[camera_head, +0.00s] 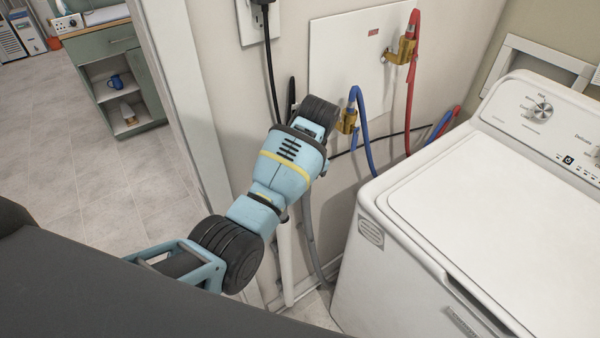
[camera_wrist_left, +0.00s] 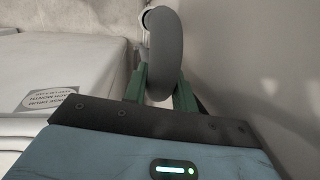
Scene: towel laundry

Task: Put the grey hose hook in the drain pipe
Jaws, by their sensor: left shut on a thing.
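The grey hose hook (camera_wrist_left: 166,48) is a thick curved grey tube in the left wrist view. My left gripper (camera_wrist_left: 160,84) is shut on it, with one green finger on each side. The hook's far end bends left beside a small pale round piece; I cannot tell whether they touch. In the head view my left wrist hides the hook and the fingers. A grey hose (camera_head: 309,235) hangs below my wrist there. The white drain pipe (camera_head: 286,265) stands upright against the wall, its top hidden behind my arm. My right gripper is out of view.
The white washer (camera_head: 480,210) stands to the right. Blue (camera_head: 361,130) and red (camera_head: 410,95) hoses hang from brass taps on the wall panel (camera_head: 345,55). A black cord (camera_head: 269,65) runs down from the outlet. Open tiled floor (camera_head: 90,190) lies to the left.

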